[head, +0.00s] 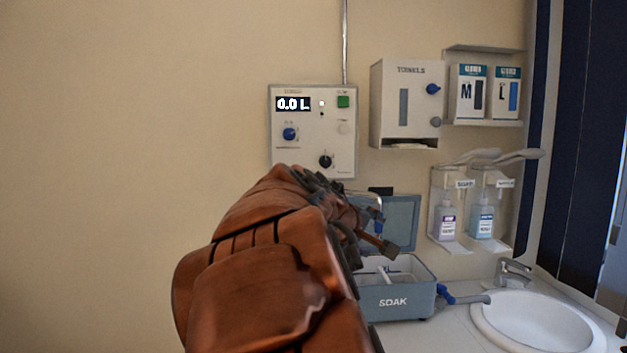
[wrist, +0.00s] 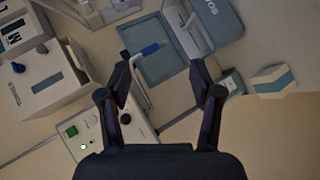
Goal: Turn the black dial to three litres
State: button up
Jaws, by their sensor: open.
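The black dial (head: 325,161) is at the lower part of a white wall panel (head: 313,122), with a blue dial (head: 289,134) to its upper left. The panel's display (head: 293,104) reads 0.0 L. In the wrist view the black dial (wrist: 125,118) shows beside my left finger, and part of the panel (wrist: 84,146) is hidden by my gripper's body. My gripper (wrist: 160,60) is open, its fingers spread with nothing held between them. In the head view my gripper (head: 372,222) is below and right of the dial, apart from it.
A green button (head: 343,101) is at the panel's upper right. A towel dispenser (head: 405,105) hangs to the right. Below stand an open grey SOAK box (head: 400,305), soap bottles (head: 448,225) on wall holders and a sink (head: 540,325). The wall left of the panel is bare.

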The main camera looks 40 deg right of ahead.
aim_at(325, 165)
jog(key=w+d+r+n+t+h+b, duration=0.3)
jog(key=w+d+r+n+h+b, duration=0.55)
jog(key=r, duration=0.55)
jog(key=shift+w+d+f+n+t+y+b, duration=0.3)
jog(key=shift+w+d+f+n+t+y, duration=0.8)
jog(key=shift+w+n, duration=1.8)
jog(key=shift+w+d+f+n+t+y+b, duration=0.4)
jog(key=shift+w+f+n+t, duration=0.75)
jog(key=shift+w+n+t, duration=1.65)
jog(key=shift+w+d+f+n+t+y+b, duration=0.15)
jog(key=shift+w+d+f+n+t+y, duration=0.8)
jog(key=shift+w+n, duration=1.95)
jog(key=shift+w+d+r+m+p, duration=0.3)
jog(key=shift+w+d+p, duration=0.2)
jog(key=shift+w+p, duration=0.25)
jog(key=shift+w+d+r+m+p, duration=0.2)
jog(key=shift+w+d+p, duration=0.3)
jog(key=shift+w, duration=0.35)
jog(key=shift+p+x, duration=0.85)
jog(key=shift+x, duration=0.1)
jog(key=shift+f, duration=0.2)
